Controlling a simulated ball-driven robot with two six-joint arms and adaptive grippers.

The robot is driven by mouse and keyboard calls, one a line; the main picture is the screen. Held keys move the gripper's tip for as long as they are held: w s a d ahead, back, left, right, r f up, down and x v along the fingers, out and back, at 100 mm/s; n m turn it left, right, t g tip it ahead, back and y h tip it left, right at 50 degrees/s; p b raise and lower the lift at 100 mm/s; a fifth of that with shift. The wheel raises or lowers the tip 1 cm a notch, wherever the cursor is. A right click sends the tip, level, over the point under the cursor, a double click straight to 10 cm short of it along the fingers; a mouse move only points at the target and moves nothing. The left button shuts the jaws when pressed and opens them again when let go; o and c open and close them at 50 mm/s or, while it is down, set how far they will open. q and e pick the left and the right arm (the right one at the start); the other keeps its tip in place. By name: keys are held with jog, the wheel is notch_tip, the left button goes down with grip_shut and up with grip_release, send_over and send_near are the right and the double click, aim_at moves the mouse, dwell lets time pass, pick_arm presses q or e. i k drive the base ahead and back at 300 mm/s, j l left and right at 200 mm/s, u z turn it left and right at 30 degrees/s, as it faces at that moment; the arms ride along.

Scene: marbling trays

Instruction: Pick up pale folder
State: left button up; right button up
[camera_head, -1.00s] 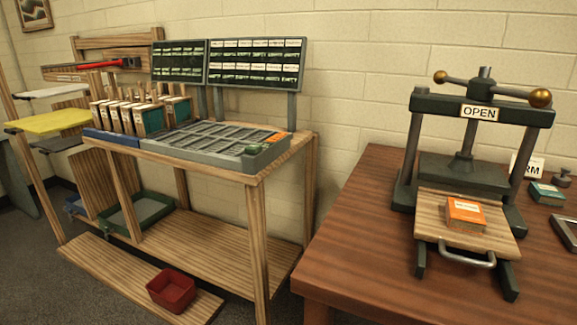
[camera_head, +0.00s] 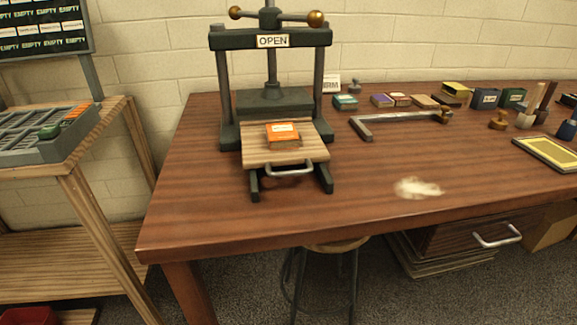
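I cannot make out a pale folder for certain in the head view. A small whitish, uneven patch (camera_head: 419,188) lies on the bare front part of the wooden table (camera_head: 215,215); I cannot tell what it is. Small blocks and tools at the back right of the table are too small to name surely. Neither of my grippers is in view.
A dark press (camera_head: 270,103) marked OPEN stands on the table, with an orange block (camera_head: 283,134) on its wooden board. A metal frame tool (camera_head: 392,125) lies right of it. A stool (camera_head: 335,246) stands below.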

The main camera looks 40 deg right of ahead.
aim_at(539, 89)
jog(key=z, duration=2.65)
jog(key=u, duration=0.95)
jog(key=l+u, duration=0.15)
jog(key=l, duration=0.25)
jog(key=i+l+u, duration=0.1)
jog(key=l, duration=0.35)
